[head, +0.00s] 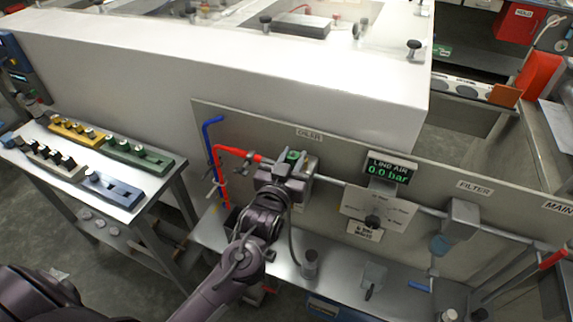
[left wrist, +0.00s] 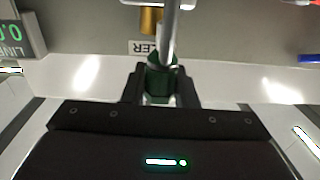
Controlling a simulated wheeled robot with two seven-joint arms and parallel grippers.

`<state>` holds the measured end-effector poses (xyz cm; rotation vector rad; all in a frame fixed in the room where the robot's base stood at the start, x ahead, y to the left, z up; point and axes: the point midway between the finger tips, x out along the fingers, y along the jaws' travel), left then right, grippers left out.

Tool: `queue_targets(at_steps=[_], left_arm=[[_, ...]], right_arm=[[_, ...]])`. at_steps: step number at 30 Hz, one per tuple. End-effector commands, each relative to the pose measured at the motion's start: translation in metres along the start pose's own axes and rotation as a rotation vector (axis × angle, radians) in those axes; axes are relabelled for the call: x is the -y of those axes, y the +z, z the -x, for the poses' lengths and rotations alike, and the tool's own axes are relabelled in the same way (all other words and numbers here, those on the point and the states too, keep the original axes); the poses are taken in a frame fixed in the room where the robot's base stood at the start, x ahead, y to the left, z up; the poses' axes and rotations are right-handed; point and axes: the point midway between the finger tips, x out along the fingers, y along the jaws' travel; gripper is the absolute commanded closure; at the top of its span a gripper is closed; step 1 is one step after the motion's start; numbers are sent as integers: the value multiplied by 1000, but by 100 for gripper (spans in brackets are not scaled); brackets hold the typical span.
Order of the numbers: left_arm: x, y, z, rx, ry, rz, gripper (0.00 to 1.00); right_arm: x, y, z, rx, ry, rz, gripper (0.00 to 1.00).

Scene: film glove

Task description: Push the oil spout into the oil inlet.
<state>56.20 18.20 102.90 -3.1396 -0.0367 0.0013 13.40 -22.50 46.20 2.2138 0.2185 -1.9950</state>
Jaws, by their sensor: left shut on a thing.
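My left gripper (head: 290,168) is at the oiler on the back panel, under the OILER label (head: 308,134). It is shut on a green-bodied piece with a thin metal tube, which I take as the oil spout (left wrist: 160,82). A bit of its green shows in the head view (head: 292,156). In the left wrist view the tube runs up from between the fingers (left wrist: 160,90), past a brass fitting (left wrist: 150,20), possibly the oil inlet. I cannot tell whether the tube tip touches or enters it. In the head view my gripper covers this spot. My right gripper is not in view.
A red pipe (head: 237,153) and a blue pipe (head: 207,135) stand left of the oiler. The LINE AIR display (head: 388,168) reads 0.0 bar. A filter unit (head: 460,218) hangs at right. A small metal cup (head: 310,264) stands on the shelf below.

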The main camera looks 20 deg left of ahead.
Motion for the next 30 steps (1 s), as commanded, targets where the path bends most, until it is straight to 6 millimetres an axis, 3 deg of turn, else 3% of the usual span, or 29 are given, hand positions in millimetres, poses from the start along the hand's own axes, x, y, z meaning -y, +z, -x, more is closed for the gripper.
queue_targets(at_steps=[1,3,12,30], left_arm=[[-1,-24,-6,-2,-1,1,96],[-2,-39,-14,-2,-2,1,96],[-7,-85,-40,-1,-6,1,96],[-8,-91,-45,-1,-7,1,96]], right_arm=[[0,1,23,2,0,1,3],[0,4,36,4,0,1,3],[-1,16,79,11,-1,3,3],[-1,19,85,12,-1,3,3]])
